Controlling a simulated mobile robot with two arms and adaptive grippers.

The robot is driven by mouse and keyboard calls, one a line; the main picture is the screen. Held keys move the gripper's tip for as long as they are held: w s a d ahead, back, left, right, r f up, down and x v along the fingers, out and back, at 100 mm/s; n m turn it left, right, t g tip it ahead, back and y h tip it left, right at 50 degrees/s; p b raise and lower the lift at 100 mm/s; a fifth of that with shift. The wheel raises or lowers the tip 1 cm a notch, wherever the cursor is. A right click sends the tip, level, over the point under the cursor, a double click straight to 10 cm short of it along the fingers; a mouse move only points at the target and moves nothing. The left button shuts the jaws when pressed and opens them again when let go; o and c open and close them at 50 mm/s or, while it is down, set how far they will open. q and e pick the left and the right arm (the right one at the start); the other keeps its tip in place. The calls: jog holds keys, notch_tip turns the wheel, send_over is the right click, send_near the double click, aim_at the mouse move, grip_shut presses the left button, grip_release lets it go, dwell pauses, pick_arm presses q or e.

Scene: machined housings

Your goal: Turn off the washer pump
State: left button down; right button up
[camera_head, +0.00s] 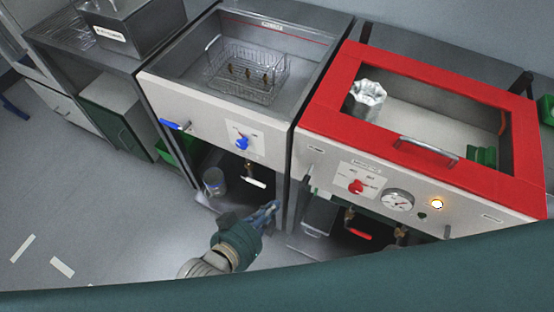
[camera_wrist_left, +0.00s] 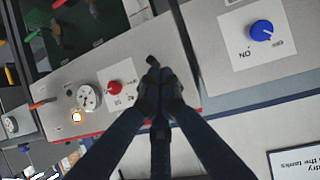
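The washer unit with the red-framed window (camera_head: 430,75) stands at the right of the head view. Its front panel carries a red knob (camera_head: 355,187), a pressure gauge (camera_head: 397,200) and a lit amber lamp (camera_head: 437,204). In the wrist view the red knob (camera_wrist_left: 115,87) sits beside the gauge (camera_wrist_left: 89,97) and the glowing lamp (camera_wrist_left: 77,116); its small labels are unreadable. My left gripper (camera_head: 268,212) is low in front of the units, apart from the knobs. In the wrist view its fingers (camera_wrist_left: 155,72) are together with nothing between them. My right gripper is not in view.
The left sink unit has a blue knob (camera_head: 242,142), marked ON and OFF in the wrist view (camera_wrist_left: 261,30), and a wire basket (camera_head: 246,75) with several small parts. A red-handled valve (camera_head: 360,234) sits under the washer.

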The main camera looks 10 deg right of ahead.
aim_at(307, 177)
pick_arm(q)
notch_tip(307, 177, up, 6)
jog(key=w+d+f+h+p, duration=0.1)
jog(key=w+d+f, duration=0.6)
jog(key=w+d, duration=0.1)
jog(key=shift+d+f+t+p, duration=0.25)
jog(key=shift+t+p, duration=0.05)
jog(key=shift+p, duration=0.1)
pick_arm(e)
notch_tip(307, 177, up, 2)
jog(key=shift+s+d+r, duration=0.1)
pick_arm(q)
jog(key=shift+s, duration=0.1)
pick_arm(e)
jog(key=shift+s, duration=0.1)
